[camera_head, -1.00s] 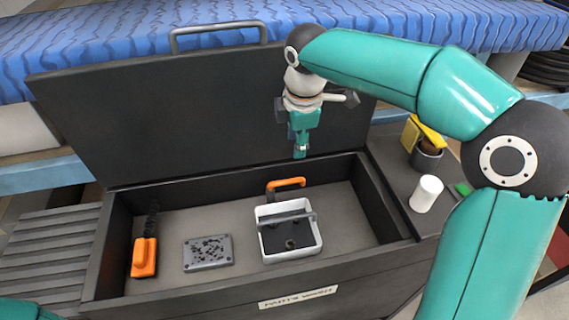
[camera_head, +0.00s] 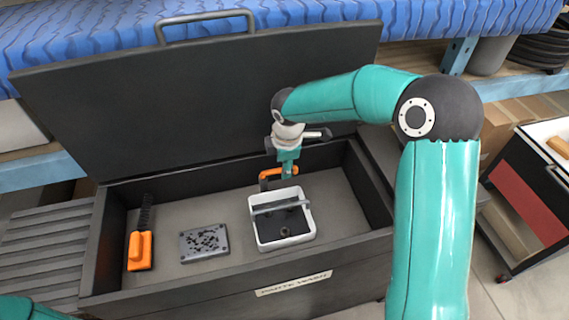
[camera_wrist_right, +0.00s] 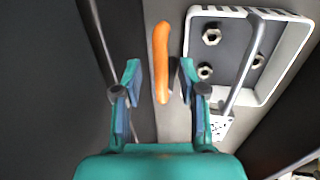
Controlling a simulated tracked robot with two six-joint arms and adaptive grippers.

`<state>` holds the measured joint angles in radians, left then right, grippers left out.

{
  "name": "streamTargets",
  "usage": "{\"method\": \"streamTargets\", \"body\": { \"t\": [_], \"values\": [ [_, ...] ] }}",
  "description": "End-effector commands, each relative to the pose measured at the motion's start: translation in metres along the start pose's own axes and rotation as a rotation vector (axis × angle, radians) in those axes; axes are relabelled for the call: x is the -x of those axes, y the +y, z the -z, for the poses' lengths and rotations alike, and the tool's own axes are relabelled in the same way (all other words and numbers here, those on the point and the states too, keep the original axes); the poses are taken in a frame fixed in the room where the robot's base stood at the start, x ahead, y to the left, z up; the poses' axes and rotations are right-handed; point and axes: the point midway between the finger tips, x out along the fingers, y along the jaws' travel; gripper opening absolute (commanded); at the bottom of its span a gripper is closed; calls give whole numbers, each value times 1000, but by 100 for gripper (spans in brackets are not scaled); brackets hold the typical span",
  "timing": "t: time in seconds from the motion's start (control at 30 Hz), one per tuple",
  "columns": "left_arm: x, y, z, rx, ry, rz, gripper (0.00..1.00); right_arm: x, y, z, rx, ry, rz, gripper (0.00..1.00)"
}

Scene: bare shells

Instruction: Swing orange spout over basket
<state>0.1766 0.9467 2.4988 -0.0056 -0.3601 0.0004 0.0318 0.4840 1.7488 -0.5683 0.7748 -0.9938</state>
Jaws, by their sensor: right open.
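The orange spout (camera_head: 270,174) is a short bent tube at the back wall of the dark sink, just behind the basket; its left end bends down. The white basket (camera_head: 289,243) stands on the sink floor, with a grey handle bar and dark nuts inside. My right gripper (camera_head: 288,178) is at the spout's right part and partly hides it. In the right wrist view the gripper (camera_wrist_right: 159,78) is open, with the orange spout (camera_wrist_right: 161,50) between its fingertips and gaps on both sides. The basket (camera_wrist_right: 290,62) is right of it there. My left gripper is out of view.
The raised dark lid (camera_head: 190,105) stands behind the sink. An orange-handled brush (camera_head: 140,251) and a grey perforated block (camera_head: 204,243) lie on the sink floor left of the basket. A slatted board (camera_head: 45,245) adjoins on the left; a cart (camera_head: 530,190) stands far right.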

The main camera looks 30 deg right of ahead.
Motion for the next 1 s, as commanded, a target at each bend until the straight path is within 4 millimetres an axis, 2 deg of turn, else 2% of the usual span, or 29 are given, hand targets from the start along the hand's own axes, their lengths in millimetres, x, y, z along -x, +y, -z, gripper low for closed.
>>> {"method": "streamTargets", "body": {
  "t": [0.13,0.4,0.43,0.67,1.0],
  "values": [
    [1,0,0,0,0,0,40,-9,0,0,0,1,1,41],
    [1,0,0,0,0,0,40,-11,0,0,0,1,0,41],
    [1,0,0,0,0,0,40,-11,0,0,0,1,0,40],
    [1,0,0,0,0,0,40,-10,0,0,0,1,0,1],
    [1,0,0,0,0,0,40,-10,1,-1,1,0,0,0]
  ]
}}
